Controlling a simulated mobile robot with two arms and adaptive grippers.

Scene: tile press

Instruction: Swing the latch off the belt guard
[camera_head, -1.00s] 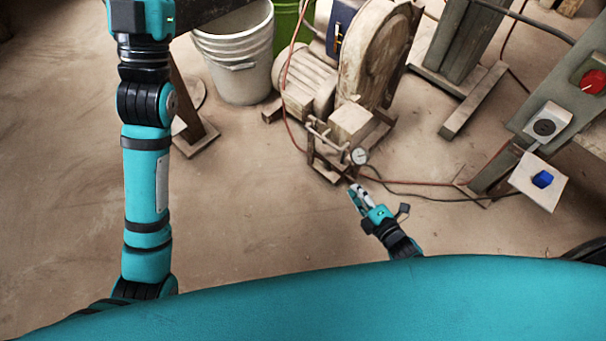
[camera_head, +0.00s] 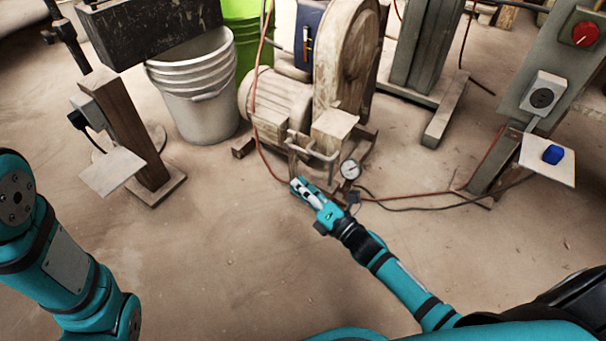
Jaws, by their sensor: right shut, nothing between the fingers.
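The belt guard appears to be the large, worn beige rounded housing (camera_head: 346,60) of the machine at the upper middle. I cannot make out the latch for certain. A bent grey bar (camera_head: 316,153) sticks out low on the machine's front. My right gripper (camera_head: 297,186) is shut and empty, just below and in front of that bar; I cannot tell whether it touches the machine. My left arm (camera_head: 65,260) shows at the lower left, but its gripper is out of the frame.
A red hose (camera_head: 254,85) runs down the machine's left side. A round gauge (camera_head: 349,169) sits beside my right gripper. A white bucket (camera_head: 196,90) and wooden post (camera_head: 128,130) stand left. A control post (camera_head: 540,100) stands right. The floor in front is clear.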

